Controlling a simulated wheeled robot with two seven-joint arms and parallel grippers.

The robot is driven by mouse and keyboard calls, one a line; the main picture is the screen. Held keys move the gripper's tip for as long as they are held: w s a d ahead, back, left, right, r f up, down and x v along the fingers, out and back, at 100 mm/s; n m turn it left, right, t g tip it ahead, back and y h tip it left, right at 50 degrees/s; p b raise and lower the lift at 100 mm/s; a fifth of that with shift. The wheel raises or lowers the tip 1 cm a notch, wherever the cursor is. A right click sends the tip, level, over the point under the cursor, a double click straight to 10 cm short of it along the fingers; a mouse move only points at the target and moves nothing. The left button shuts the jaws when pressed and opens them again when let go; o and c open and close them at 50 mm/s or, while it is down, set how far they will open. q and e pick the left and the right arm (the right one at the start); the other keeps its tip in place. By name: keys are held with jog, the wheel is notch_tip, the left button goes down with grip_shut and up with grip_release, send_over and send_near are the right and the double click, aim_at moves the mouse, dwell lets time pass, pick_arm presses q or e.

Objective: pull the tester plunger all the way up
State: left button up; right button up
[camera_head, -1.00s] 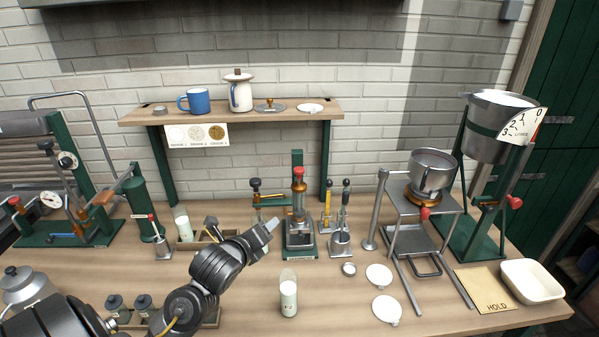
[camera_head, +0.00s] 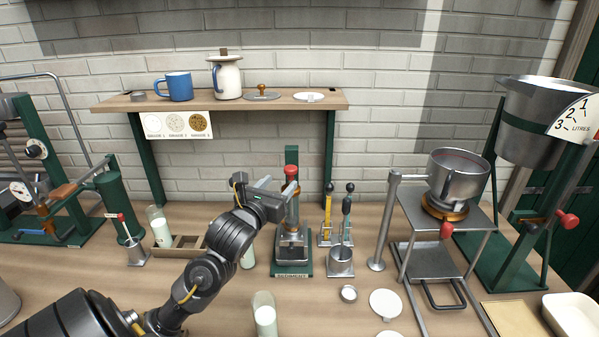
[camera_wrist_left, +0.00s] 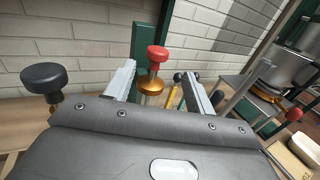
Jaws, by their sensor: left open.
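The tester (camera_head: 292,262) is a green stand labelled SEDIMENT with a clear cylinder. Its plunger has a red knob (camera_head: 291,171) on top, above a brass collar, close to the top of the green post. My left gripper (camera_head: 278,192) is open and empty, just left of the plunger and slightly below the knob. In the left wrist view the red knob (camera_wrist_left: 157,53) and brass collar (camera_wrist_left: 151,86) appear between the two spread fingers (camera_wrist_left: 160,88), with no visible contact. The gripper hides part of the tester's left side. My right gripper is not in view.
A black knob (camera_wrist_left: 42,77) stands left of the fingers in the wrist view. Yellow and dark-handled tools (camera_head: 338,215) stand in a holder right of the tester. Milk glasses (camera_head: 264,315) stand in front and left. A shelf (camera_head: 225,103) spans the wall above.

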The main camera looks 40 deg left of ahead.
aim_at(293, 166)
pick_arm(q)
jog(key=p+x, duration=0.2)
jog(key=x, duration=0.2)
jog(key=p+x, duration=0.1)
jog(key=x, duration=0.3)
jog(key=shift+w+a+r+p, duration=0.2)
jog(key=shift+w+a+p, duration=0.1)
jog(key=shift+a+p, duration=0.05)
jog(key=shift+w+a, duration=0.15)
jog(key=shift+w, duration=0.45)
jog(key=shift+w+f, duration=0.15)
jog(key=shift+w, duration=0.05)
